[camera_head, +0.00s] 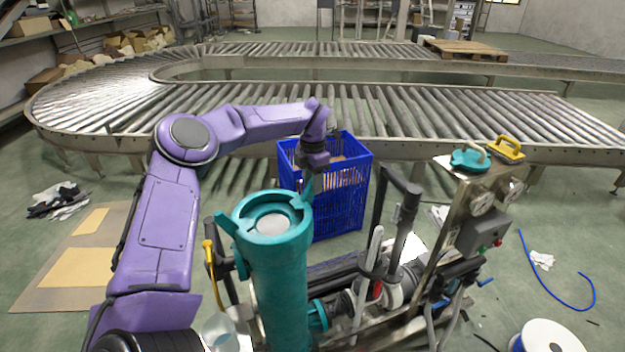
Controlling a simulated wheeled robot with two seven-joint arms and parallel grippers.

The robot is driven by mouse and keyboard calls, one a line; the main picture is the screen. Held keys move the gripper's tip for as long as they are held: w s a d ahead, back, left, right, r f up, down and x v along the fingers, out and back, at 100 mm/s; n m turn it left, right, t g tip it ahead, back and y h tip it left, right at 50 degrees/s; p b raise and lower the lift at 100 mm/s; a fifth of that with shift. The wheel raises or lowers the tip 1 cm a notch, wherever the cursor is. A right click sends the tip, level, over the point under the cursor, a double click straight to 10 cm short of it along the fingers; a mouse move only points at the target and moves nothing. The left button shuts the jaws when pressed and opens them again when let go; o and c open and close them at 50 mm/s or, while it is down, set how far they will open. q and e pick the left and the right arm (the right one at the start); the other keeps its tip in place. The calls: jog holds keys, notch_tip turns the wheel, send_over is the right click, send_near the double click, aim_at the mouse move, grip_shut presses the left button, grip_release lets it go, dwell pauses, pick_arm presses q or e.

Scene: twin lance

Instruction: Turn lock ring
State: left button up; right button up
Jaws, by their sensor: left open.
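The teal lock ring (244,221) sits on top of an upright teal cylindrical housing (278,290) in front of me. A pale round surface shows in its centre. One teal lug sticks out at the ring's left, and another teal piece rises at its back right. My left gripper (306,186) reaches in from the left and points down at that back-right piece. It is open, with its fingers right by the piece. I cannot tell whether they touch it. My right gripper is not in view.
A blue crate (352,200) stands behind the housing. To the right are a black upright handle (404,190) and a panel with gauges (484,204). Teal (470,158) and yellow (506,148) handled caps lie on top of the panel. A roller conveyor (400,108) crosses behind.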

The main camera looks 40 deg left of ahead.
pick_arm(q)
jog(key=shift+s, duration=0.1)
jog(key=shift+c, duration=0.9)
grip_shut()
jog(key=a+n+b, duration=0.1)
jog(key=a+n, duration=0.5)
jog(key=shift+w+a+r, duration=0.15)
jog(key=shift+w+a, duration=0.1)
jog(key=shift+a, duration=0.15)
